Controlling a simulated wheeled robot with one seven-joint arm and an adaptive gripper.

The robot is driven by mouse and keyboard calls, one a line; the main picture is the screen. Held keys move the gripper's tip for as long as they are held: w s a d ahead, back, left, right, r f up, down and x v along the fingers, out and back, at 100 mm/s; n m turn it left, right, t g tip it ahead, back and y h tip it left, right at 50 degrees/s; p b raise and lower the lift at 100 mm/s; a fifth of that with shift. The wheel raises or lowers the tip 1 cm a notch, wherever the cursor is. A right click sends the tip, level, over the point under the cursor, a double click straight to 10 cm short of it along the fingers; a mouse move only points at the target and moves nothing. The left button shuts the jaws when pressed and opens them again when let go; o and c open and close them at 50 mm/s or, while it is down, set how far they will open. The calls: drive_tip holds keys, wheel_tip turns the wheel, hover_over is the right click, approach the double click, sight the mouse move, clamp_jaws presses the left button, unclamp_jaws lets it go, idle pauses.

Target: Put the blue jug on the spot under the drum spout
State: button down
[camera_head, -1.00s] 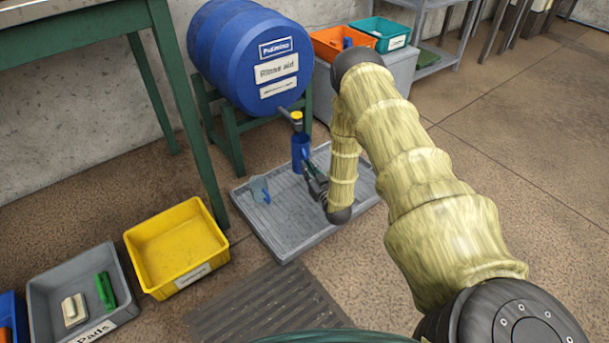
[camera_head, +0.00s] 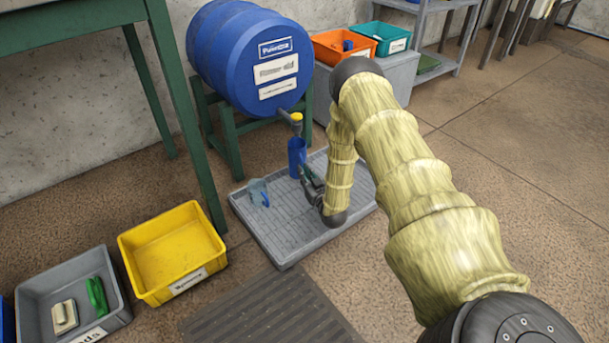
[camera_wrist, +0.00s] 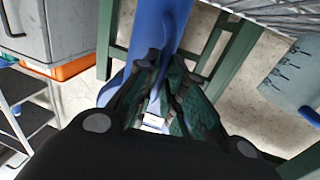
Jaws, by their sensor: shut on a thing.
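The blue jug (camera_head: 297,152) is upright just below the drum spout (camera_head: 292,118), over the far part of the grey ribbed tray (camera_head: 270,240). I cannot tell whether its base touches the tray. My gripper (camera_head: 304,172) is shut on the jug from the near right side. In the wrist view, the fingers (camera_wrist: 158,72) close on the blue jug (camera_wrist: 177,22). The blue drum (camera_head: 235,50) lies on its side on a green stand (camera_head: 231,145). The spot under the spout is hidden by the jug and my gripper.
A clear jug with a blue handle (camera_head: 257,191) stands on the tray, left of the held jug. A yellow bin (camera_head: 172,252) and a grey bin (camera_head: 72,300) lie left on the floor. A grey cabinet (camera_head: 400,75) stands behind my arm. A dark floor mat (camera_head: 270,310) lies in front.

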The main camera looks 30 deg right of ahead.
drive_tip(key=shift+f, duration=0.15)
drive_tip(key=c, duration=1.5)
unclamp_jaws()
drive_tip(key=shift+s+r, duration=0.2)
drive_tip(key=shift+s, duration=0.05)
drive_tip(key=s+p, duration=0.2)
drive_tip(key=s, duration=0.1)
drive_tip(key=s+p, duration=0.2)
drive_tip(key=s, duration=0.1)
drive_tip(key=s+a+p, duration=0.1)
drive_tip(key=s+p, duration=0.1)
drive_tip(key=s, duration=0.2)
drive_tip(key=shift+a, duration=0.1)
drive_tip(key=shift+s+a, duration=0.1)
drive_tip(key=shift+s, duration=0.65)
